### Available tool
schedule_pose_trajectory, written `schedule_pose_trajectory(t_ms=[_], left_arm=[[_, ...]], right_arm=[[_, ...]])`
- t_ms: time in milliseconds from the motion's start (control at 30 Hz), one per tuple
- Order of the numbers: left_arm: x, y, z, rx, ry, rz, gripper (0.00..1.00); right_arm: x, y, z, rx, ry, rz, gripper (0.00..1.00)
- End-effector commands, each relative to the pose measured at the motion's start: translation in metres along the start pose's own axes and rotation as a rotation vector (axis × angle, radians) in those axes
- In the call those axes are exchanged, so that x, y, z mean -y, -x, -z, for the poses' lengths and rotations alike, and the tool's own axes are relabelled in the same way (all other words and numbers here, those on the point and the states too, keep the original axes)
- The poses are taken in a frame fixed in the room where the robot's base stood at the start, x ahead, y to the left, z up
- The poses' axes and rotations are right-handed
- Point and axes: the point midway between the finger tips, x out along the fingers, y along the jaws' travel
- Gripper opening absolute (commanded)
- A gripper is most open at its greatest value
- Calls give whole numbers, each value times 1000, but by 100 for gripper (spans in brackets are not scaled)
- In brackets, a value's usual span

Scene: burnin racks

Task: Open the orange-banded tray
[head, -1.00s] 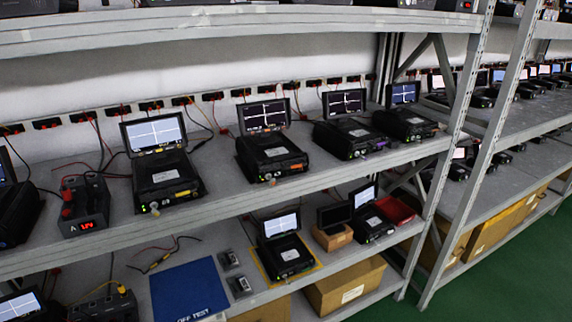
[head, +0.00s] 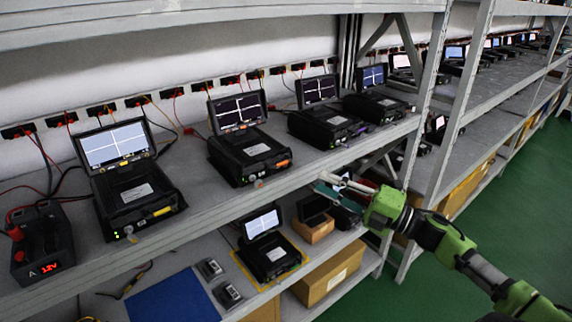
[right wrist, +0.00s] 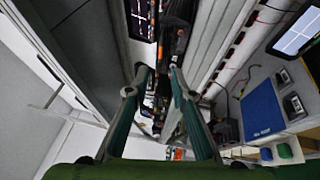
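The orange-banded tray is the dark instrument unit (head: 248,150) on the middle shelf, with an orange mark at its front right corner. Its raised screen shows white traces on black. A yellow-marked unit (head: 130,190) stands to its left and a purple-marked unit (head: 325,124) to its right. My right gripper (head: 322,184) is in front of the shelf edge, right of and below the orange-marked unit, touching nothing that I can make out. In the right wrist view its fingertips (right wrist: 158,74) are apart with nothing held. My left gripper is not in view.
The middle shelf's front edge (head: 222,197) runs below the units. The lower shelf holds a small screen unit (head: 268,255), a blue mat (head: 165,300) and small boxes. A rack upright (head: 425,105) stands right of the units. Green floor lies clear at right.

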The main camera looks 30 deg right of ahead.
Motion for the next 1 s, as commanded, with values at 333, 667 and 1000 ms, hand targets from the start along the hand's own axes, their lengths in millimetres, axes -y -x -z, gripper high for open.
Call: schedule_pose_trajectory(t_ms=[333, 667, 1000], left_arm=[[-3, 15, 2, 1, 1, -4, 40], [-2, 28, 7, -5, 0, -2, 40], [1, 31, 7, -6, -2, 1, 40]], right_arm=[[-4, -57, -2, 2, 0, -3, 23], [-2, -98, -2, 3, -2, -2, 23], [0, -112, -1, 3, -1, 1, 23]])
